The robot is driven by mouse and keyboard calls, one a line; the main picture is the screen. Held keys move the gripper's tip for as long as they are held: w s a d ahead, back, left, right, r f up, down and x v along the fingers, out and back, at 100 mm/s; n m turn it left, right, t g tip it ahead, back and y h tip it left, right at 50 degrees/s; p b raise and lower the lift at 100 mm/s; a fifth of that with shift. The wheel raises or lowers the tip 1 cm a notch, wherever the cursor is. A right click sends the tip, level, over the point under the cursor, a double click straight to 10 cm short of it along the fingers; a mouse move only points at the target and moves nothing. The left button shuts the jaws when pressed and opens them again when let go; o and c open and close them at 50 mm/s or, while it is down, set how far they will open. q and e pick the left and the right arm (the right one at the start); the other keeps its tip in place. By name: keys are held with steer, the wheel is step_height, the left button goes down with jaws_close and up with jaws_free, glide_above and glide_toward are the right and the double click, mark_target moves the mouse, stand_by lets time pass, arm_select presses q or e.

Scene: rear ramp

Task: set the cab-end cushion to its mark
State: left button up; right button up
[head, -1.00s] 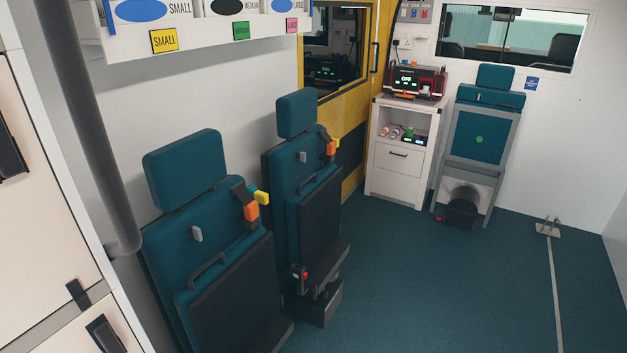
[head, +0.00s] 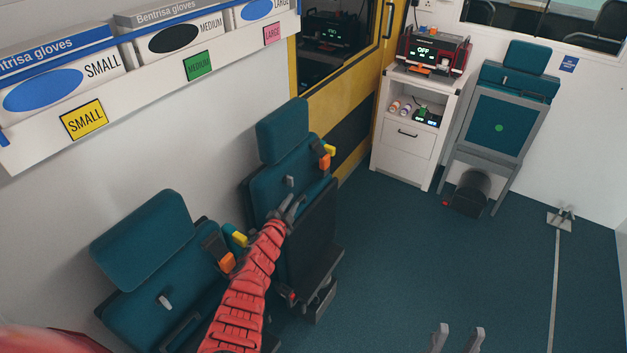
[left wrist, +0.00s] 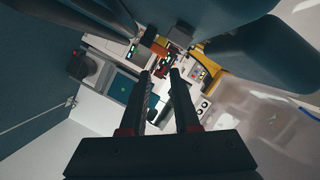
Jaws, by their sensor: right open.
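The nearer wall seat (head: 150,285) and the wall seat nearer the cab (head: 262,185) stand along the left wall. My right gripper (head: 457,338) shows two separated fingertips, empty, at the bottom edge.
A white cabinet (head: 408,145) carries a red device (head: 433,52). A glove-box shelf (head: 150,95) overhangs the left wall. Orange and yellow buckles (head: 326,156) hang beside the backrests. The teal floor (head: 430,255) at centre right is clear.

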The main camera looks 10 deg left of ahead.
arm_select(q)
steer(key=shift+y, duration=0.4)
steer(key=f+b, duration=0.2)
steer(key=b, duration=0.1)
steer(key=f+b, duration=0.2)
steer(key=f, duration=0.1)
steer(key=w+a+f+b, duration=0.1)
steer(key=f+b, duration=0.2)
steer(key=shift+a+f+b, duration=0.1)
steer(key=shift+f+b, duration=0.1)
steer(key=shift+b, duration=0.15)
steer(key=w+b, duration=0.2)
steer(key=b, duration=0.1)
steer(key=w+b, duration=0.2)
steer(key=b, duration=0.1)
steer(key=w+f+b, duration=0.1)
steer(key=w+b, duration=0.1)
steer(key=shift+w+b, duration=0.3)
steer(key=shift+b, duration=0.1)
steer(key=shift+w+d+r+b, duration=0.2)
steer(key=shift+w+b, duration=0.1)
steer(key=shift+b, duration=0.15)
jaws_close()
